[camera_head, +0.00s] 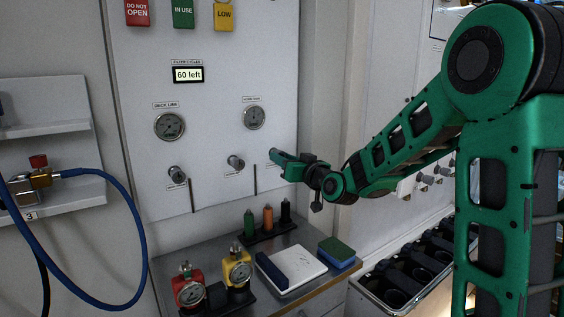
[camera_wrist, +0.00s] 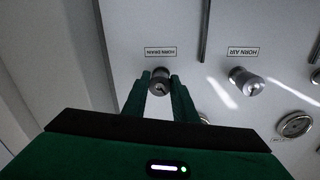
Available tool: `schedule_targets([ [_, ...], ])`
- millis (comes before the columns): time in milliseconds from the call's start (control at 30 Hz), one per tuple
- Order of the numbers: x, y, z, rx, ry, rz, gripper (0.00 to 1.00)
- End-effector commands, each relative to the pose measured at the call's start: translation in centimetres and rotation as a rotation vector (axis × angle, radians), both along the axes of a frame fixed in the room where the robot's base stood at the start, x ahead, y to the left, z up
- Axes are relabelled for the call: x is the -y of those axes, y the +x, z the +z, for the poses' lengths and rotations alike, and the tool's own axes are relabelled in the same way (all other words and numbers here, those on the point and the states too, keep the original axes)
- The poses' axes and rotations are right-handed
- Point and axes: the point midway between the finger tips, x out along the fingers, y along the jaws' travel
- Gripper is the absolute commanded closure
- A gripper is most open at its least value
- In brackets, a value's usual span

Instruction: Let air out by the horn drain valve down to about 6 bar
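The horn drain valve (camera_wrist: 160,80) is a metal knob on the white panel; its label reads upside down in the wrist view. My gripper (camera_wrist: 160,78) has its two green fingers apart, one on each side of the knob. I cannot tell whether they touch it. In the head view my gripper (camera_head: 273,153) is at the panel's right part and hides the drain knob. A round gauge (camera_head: 253,116) sits above and left of my gripper; its reading is too small to make out.
The horn air knob (camera_wrist: 247,83) is beside the drain knob. A deck link gauge (camera_head: 169,126) and another knob (camera_head: 177,173) are further left. Below, the bench (camera_head: 302,236) holds red and yellow gauge fittings, bottles and a sponge.

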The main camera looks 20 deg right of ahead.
Motion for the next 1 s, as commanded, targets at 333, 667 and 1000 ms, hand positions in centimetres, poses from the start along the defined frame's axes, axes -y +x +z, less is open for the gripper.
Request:
schedule_targets([
  [333, 0.04, 0.0, -0.08, 0.036, -0.116, 0.0, 0.97],
  [667, 0.0, -0.02, -0.1, 0.057, -0.18, 0.002, 0.97],
  [1000, 0.01, -0.01, -0.08, 0.057, -0.179, 0.001, 0.57],
])
